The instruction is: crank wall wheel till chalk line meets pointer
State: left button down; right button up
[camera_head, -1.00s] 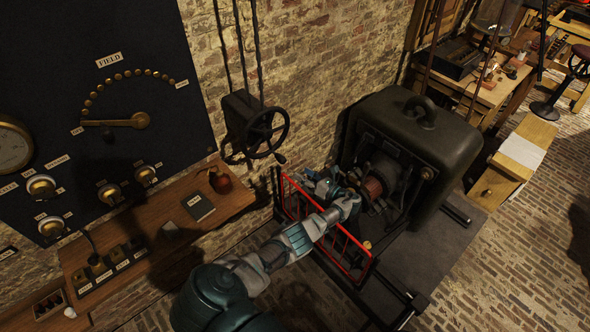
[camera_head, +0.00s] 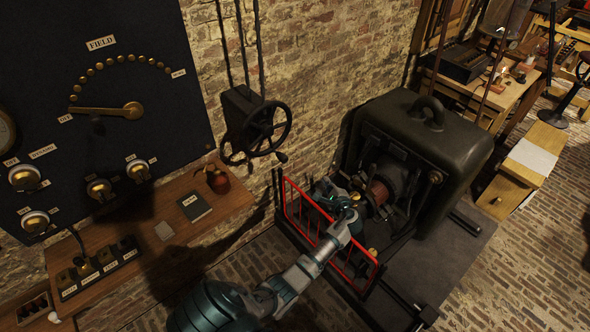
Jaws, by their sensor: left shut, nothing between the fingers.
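The dark wall wheel (camera_head: 267,128) is mounted on a box (camera_head: 236,112) on the brick wall, with a small crank handle (camera_head: 282,157) at its lower right. I cannot make out a chalk line or a pointer on it. My left gripper (camera_head: 333,198) is below and to the right of the wheel, at the red guard rail in front of the dark machine. It is apart from the wheel. Its fingers are small and partly hidden by the wrist; it is shut and empty. My right gripper is not in view.
A red guard rail (camera_head: 359,272) stands before the machine (camera_head: 438,137). A black panel with a brass lever (camera_head: 106,111) hangs at the left.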

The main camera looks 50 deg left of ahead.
pick_arm(q)
jog(key=s+a+r+n+t+y+b, duration=0.1)
jog(key=s+a+r+n+t+b, duration=0.15)
jog(key=s+a+r+n, duration=0.2)
jog(key=w+a+n, duration=0.1)
jog(key=w+a, duration=0.3)
jog(key=a, duration=0.5)
jog(key=s+p, duration=0.1)
jog(key=s, duration=0.2)
jog(key=shift+s+a, duration=0.1)
jog(key=shift+s, duration=0.25)
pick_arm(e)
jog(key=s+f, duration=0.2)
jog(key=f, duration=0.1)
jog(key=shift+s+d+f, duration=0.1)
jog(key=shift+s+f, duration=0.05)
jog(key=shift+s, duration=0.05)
pick_arm(q)
jog(key=shift+s+r, duration=0.1)
jog(key=shift+s+a+m+g+p, duration=0.25)
jog(key=shift+s+p, duration=0.45)
jog(key=shift+p, duration=0.55)
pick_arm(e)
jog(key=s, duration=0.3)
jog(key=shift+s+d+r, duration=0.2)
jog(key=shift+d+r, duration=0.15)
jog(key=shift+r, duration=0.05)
